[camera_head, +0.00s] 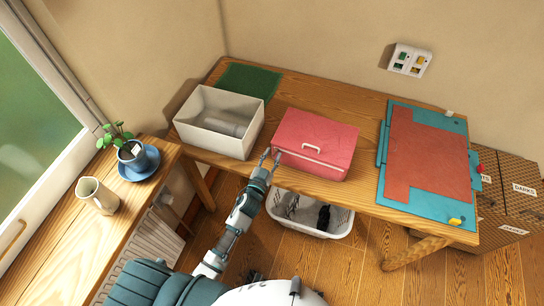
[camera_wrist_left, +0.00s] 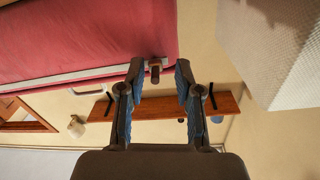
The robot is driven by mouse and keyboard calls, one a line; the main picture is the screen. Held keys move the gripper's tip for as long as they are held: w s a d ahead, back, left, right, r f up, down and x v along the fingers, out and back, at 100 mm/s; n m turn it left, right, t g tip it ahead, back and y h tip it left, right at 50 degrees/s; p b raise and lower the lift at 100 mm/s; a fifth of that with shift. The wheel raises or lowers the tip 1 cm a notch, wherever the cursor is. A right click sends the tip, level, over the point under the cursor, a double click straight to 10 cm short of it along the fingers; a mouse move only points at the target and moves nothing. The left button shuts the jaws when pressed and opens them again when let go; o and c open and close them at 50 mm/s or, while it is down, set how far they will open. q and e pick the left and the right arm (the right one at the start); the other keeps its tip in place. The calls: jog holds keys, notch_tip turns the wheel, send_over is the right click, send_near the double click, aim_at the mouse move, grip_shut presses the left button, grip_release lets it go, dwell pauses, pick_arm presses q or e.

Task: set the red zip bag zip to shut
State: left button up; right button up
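The red zip bag (camera_head: 322,137) sits on the wooden table, with a pale handle on top and a pale zip strip (camera_head: 310,158) along its front. In the left wrist view the bag (camera_wrist_left: 70,35) fills the upper left, with its zip strip (camera_wrist_left: 80,76) below. A small brown and dark zip pull (camera_wrist_left: 154,70) hangs at the right end of the strip. My left gripper (camera_head: 270,156) is at the bag's front left corner. Its fingers (camera_wrist_left: 157,82) are apart, with the pull seen between the tips; I cannot tell whether they touch it. My right gripper is not in view.
A white open box (camera_head: 190,133) stands left of the bag. A teal mat with a red sheet (camera_head: 430,155) lies to the right, and a green mat (camera_head: 248,80) behind. A white basket (camera_head: 300,213) is under the table. A plant and jug (camera_head: 98,195) stand on the left sill.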

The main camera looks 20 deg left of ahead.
pick_arm(q)
jog(key=shift+s, duration=0.1)
jog(key=s, duration=1.1)
jog(key=shift+s+a, duration=0.4)
jog(key=shift+a, duration=0.05)
jog(key=shift+f, duration=0.1)
jog(key=s+a+f+g, duration=0.1)
jog(key=s+f+g, duration=0.35)
jog(key=f, duration=1.05)
jog(key=s+f+g, duration=0.4)
jog(key=s+f, duration=0.1)
jog(key=f, duration=1)
jog(key=s+a+f+g, duration=0.1)
jog(key=s+f+g, duration=0.3)
jog(key=s+f, duration=0.5)
jog(key=s+a+f+g+y, duration=0.1)
jog(key=s+f+g, duration=0.3)
jog(key=s+f, duration=0.5)
jog(key=s+a, duration=0.1)
jog(key=s, duration=0.5)
jog(key=shift+n, duration=0.4)
